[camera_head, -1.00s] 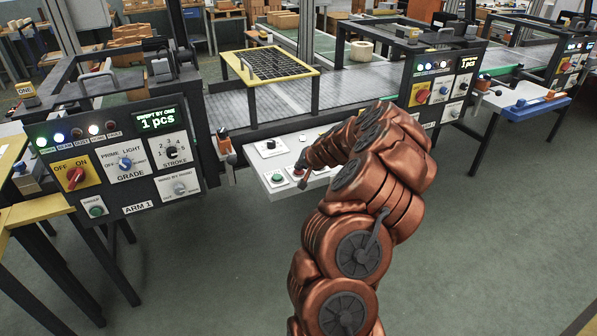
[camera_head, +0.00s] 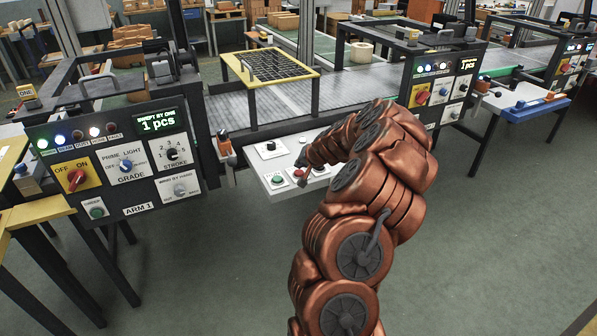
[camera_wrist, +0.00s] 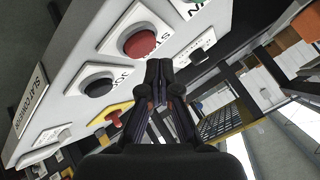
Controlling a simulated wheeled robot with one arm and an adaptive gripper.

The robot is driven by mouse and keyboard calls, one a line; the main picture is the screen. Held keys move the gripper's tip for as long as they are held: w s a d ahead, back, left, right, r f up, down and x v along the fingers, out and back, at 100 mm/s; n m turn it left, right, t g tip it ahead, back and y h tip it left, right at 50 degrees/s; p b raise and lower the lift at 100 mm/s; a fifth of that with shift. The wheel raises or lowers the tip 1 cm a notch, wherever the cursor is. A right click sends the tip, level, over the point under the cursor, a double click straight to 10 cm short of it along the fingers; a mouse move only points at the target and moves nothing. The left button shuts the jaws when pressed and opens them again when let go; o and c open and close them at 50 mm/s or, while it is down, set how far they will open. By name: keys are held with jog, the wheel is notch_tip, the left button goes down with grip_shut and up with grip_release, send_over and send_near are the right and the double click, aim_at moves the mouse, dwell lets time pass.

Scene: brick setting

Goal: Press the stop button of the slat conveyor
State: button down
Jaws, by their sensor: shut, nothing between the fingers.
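The slat conveyor's control panel (camera_head: 285,152) is a light grey box in front of the conveyor. Its round red stop button (camera_wrist: 137,41) sits in a black collar on a white plate, partly lettered "STO", in the wrist view. In the head view the red button (camera_head: 298,172) shows just left of my gripper, beside a green button (camera_head: 277,180). My gripper (camera_wrist: 158,68) is shut and empty. Its fingertips lie just below and right of the red button in the wrist view; no contact shows, but the gap is hard to judge. My arm hides part of the panel.
A black button (camera_wrist: 98,84) lettered "JOG" and a red switch on a yellow plate (camera_wrist: 112,115) are close by. A "SLAT CONVEYOR" label (camera_wrist: 28,125) marks the panel. The "ARM 1" panel (camera_head: 120,165) stands left. Floor in front is clear.

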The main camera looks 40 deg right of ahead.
aim_at(300, 172)
dwell(0.3)
jog(key=shift+r+p, duration=1.15)
jog(key=shift+r, duration=1.35)
